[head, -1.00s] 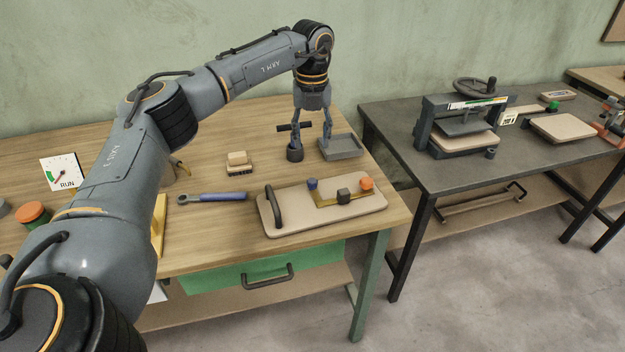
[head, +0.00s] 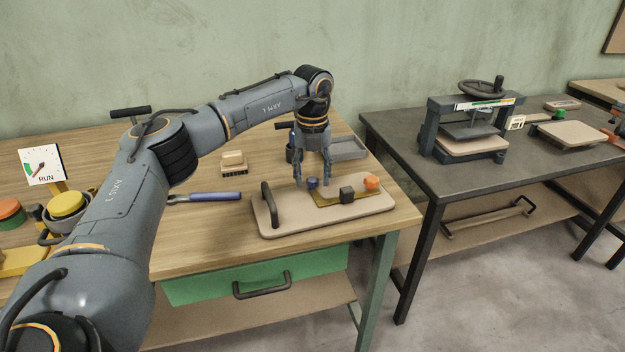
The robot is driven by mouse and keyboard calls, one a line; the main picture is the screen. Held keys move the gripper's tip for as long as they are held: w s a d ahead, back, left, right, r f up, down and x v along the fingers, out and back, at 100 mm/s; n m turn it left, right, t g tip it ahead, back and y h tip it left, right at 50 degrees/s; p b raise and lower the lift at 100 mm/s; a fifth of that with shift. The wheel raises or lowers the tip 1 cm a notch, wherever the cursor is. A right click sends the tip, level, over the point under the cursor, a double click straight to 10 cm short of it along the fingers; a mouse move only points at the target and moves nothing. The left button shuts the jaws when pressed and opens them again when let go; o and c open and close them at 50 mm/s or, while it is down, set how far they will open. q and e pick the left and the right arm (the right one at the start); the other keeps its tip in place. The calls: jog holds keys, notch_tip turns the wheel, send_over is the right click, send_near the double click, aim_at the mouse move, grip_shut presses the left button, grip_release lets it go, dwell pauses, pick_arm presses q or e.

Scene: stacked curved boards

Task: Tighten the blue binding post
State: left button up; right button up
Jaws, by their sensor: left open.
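The blue binding post (head: 312,183) stands on a brass plate (head: 328,200) on the beige board (head: 285,226). A black block (head: 347,194) and an orange post (head: 371,182) stand to its right on the same plate. My left gripper (head: 313,186) points down with its fingers spread, one on each side of the blue post as seen from here. It is open, and I cannot tell whether a finger touches the post. My right gripper is not in view.
The board has a dark handle (head: 270,204) at its left. A blue-handled tool (head: 215,197) and a brush-like block (head: 234,162) lie left of it. A grey tray (head: 349,148) stands behind the gripper. A grey table (head: 410,128) with a press (head: 470,130) is at right.

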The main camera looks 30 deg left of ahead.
pick_arm(q)
jog(key=shift+r, duration=0.1)
jog(key=shift+c, duration=0.4)
grip_shut()
